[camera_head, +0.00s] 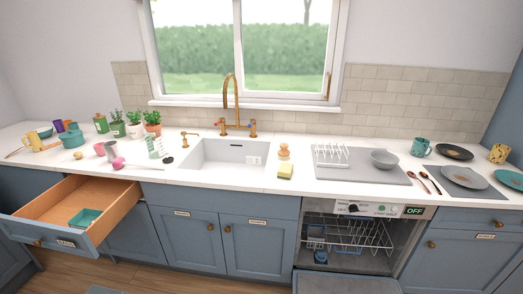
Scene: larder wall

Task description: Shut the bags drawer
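A blue-fronted drawer (117,196) with a pale wooden inside stands pulled out at the left, below the counter. A teal tray or box (86,218) lies inside it near the front. The drawer front carries a brass knob and a small label, but the label is too small to read, so I cannot confirm it is the bags drawer. It is the only drawer I see open. My gripper is not in view.
The dishwasher (345,235) at the right is open, its door (345,283) lowered into the floor space. Closed cupboards (230,245) stand between it and the drawer. The counter (220,179) holds plants, mugs, plates and a sink (225,154). Wooden floor shows below the drawer.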

